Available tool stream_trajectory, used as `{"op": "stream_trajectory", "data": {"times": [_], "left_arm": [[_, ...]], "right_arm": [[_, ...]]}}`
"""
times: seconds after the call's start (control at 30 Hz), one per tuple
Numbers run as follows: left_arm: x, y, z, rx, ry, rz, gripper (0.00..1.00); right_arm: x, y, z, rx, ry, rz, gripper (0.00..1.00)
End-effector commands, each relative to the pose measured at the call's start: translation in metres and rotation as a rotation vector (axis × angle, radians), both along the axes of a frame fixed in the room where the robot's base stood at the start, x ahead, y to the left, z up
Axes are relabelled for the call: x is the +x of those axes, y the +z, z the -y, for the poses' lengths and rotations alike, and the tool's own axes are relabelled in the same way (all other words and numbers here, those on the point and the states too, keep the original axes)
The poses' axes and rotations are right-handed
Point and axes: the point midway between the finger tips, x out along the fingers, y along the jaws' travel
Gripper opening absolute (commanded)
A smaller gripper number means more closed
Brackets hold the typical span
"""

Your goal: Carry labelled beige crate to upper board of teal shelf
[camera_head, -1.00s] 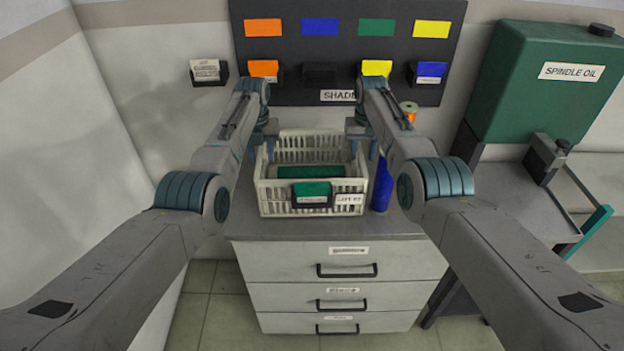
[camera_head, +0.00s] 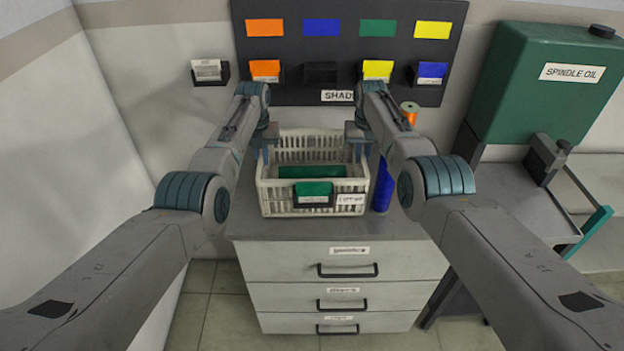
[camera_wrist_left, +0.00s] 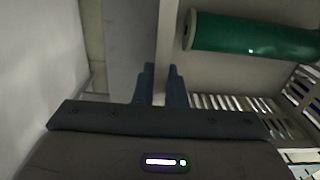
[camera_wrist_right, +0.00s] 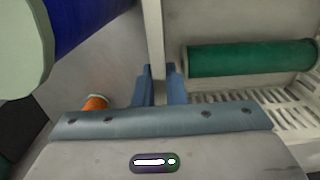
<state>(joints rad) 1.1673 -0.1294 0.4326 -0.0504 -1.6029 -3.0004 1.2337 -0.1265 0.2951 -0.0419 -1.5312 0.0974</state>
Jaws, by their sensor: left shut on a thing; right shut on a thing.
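The beige crate (camera_head: 275,200) has slatted walls and a white label on its front, and is over the drawer cabinet's top in the head view. A green spool (camera_head: 312,172) lies inside it, and a green card in a dark holder (camera_head: 313,195) is at its front. My left gripper (camera_head: 263,150) is shut on the crate's left wall; the wall shows between its fingers in the left wrist view (camera_wrist_left: 160,85). My right gripper (camera_head: 356,148) is shut on the right wall, also seen in the right wrist view (camera_wrist_right: 158,85). I cannot identify the teal shelf in view.
A blue spool (camera_head: 382,188) stands close to the crate's right side on the drawer cabinet (camera_head: 335,268). An orange spool (camera_head: 409,112) is behind it. A dark board (camera_head: 345,50) with coloured cards is on the wall behind. A green spindle oil tank (camera_head: 545,80) stands at right.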

Motion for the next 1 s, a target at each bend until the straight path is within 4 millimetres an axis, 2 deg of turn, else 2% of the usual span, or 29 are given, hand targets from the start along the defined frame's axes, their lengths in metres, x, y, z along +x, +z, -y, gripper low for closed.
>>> {"op": "stream_trajectory", "data": {"times": [0.27,0.7,1.0], "left_arm": [[0.001,0.009,-0.001,0.001,0.001,0.002,0.0],[0.001,0.046,-0.001,0.001,0.001,0.002,0.0],[0.001,0.051,-0.001,0.001,0.001,0.002,0.0]], "right_arm": [[0.001,0.01,0.0,0.0,0.0,0.002,0.0],[0.001,0.047,0.0,0.0,0.0,0.002,0.0],[0.001,0.052,0.0,0.0,0.0,0.002,0.0]]}}
